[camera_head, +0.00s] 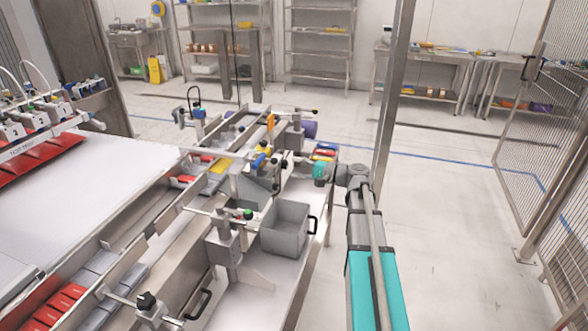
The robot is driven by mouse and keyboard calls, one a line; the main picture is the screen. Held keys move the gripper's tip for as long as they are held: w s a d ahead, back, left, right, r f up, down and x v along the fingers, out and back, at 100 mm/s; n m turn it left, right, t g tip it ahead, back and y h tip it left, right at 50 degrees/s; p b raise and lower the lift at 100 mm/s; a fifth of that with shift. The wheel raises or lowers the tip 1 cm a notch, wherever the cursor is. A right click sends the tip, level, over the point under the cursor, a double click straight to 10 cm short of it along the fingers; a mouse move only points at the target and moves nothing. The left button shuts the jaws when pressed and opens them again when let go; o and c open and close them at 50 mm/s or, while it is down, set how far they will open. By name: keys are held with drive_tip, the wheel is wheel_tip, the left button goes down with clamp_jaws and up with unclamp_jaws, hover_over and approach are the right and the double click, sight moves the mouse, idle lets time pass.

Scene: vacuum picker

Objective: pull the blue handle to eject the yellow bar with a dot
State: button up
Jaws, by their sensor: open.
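The blue handle (258,160) appears as a small blue part on the machine beside the conveyor, near the middle of the view. A yellow bar (221,166) lies in the conveyor channel left of it; I cannot make out a dot on it. My arm comes up from the lower right and bends left at the wrist. My gripper (284,163) is small and partly lost against the machine, just right of the blue handle. It is open. I cannot tell whether its fingers are around the handle or apart from it.
Red bars (183,180) lie in the channels. A grey bin (285,228) stands on the bench in front. Red, yellow and blue bars (325,152) lie just beyond my wrist. A metal post (391,95) rises behind my arm. Open floor lies to the right.

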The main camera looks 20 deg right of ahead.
drive_tip(key=v, duration=1.2)
drive_tip(key=shift+w, duration=0.1)
idle(0.6)
drive_tip(key=s+a+f+n+g+h+p, duration=0.15)
drive_tip(key=a+f+g, duration=0.25)
drive_tip(key=a, duration=0.4)
drive_tip(key=s+a+f+n+g+h+p, duration=0.1)
drive_tip(key=s+a+f+n+g+h, duration=0.2)
drive_tip(key=a, duration=0.6)
drive_tip(key=s+a+f+n+g+h+p, duration=0.4)
drive_tip(key=s+a+f+n+h, duration=0.1)
drive_tip(key=s+a+h, duration=0.2)
drive_tip(key=shift+s+a+h, duration=0.25)
drive_tip(key=shift+s+h, duration=0.5)
drive_tip(key=shift+h, duration=0.5)
drive_tip(key=shift+n, duration=0.25)
